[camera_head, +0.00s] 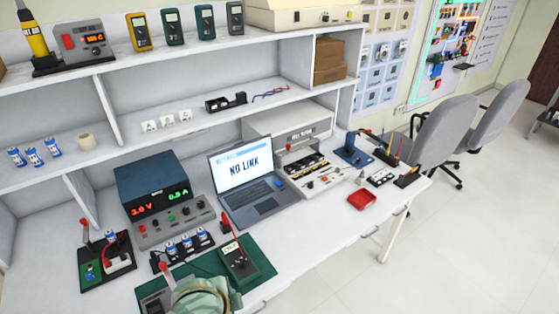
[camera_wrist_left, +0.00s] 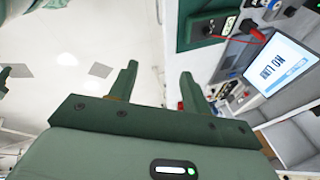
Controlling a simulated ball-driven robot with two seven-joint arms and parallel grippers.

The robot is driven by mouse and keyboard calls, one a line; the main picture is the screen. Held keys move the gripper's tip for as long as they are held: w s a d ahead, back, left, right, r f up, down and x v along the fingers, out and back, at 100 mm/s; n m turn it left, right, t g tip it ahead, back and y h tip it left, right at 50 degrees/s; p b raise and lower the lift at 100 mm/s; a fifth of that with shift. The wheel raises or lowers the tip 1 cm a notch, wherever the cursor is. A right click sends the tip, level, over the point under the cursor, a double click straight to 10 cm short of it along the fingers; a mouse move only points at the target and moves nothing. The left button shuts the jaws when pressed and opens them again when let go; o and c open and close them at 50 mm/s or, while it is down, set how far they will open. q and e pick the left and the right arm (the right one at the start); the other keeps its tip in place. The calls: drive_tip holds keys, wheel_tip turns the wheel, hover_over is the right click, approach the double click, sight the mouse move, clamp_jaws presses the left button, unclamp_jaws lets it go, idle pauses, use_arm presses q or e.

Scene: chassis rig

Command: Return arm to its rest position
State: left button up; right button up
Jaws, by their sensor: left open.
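My left gripper (camera_wrist_left: 159,70) shows in the left wrist view with its two dark green fingers spread apart. Nothing is between the fingers. Past them is pale floor on the left and, on the right, the bench side with the laptop (camera_wrist_left: 277,66), seen at a steep tilt. In the head view a pale green rounded part (camera_head: 205,297) stands at the bottom edge, over the front of the green mat; I cannot tell which part of the arm it is. No gripper fingers can be made out there. My right gripper is in neither view.
The green mat (camera_head: 262,270) holds a meter (camera_head: 238,262) with a red lead. Behind it are a power supply (camera_head: 155,190), the laptop (camera_head: 247,180) reading "NO LINK" and a battery holder (camera_head: 183,246). A red tray (camera_head: 362,200) lies right.

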use_arm(q)
drive_tip(key=s+a+r+n+t+y, duration=0.1)
drive_tip(key=s+a+r+n+y, duration=0.3)
drive_tip(key=a, duration=0.6)
drive_tip(key=s+a+r+n+t+y, duration=0.1)
drive_tip(key=s+a+r+n+y, duration=0.1)
drive_tip(key=s+a+r+n, duration=0.5)
drive_tip(key=s+d+f+m+g+h+b, duration=0.15)
drive_tip(key=f+b, duration=0.25)
drive_tip(key=f, duration=1.4)
drive_tip(key=s+d+f+m+g+h+b, duration=0.1)
drive_tip(key=s+d+f+b, duration=0.15)
drive_tip(key=f, duration=1.55)
drive_tip(key=s+a+f+n+g+h+b, duration=0.1)
drive_tip(key=s+f+b, duration=0.5)
drive_tip(key=s+f, duration=1.3)
drive_tip(key=shift+s+f+n+g+h, duration=0.2)
drive_tip(key=shift+f+n+g+h, duration=0.25)
drive_tip(key=shift+f+n+g, duration=0.5)
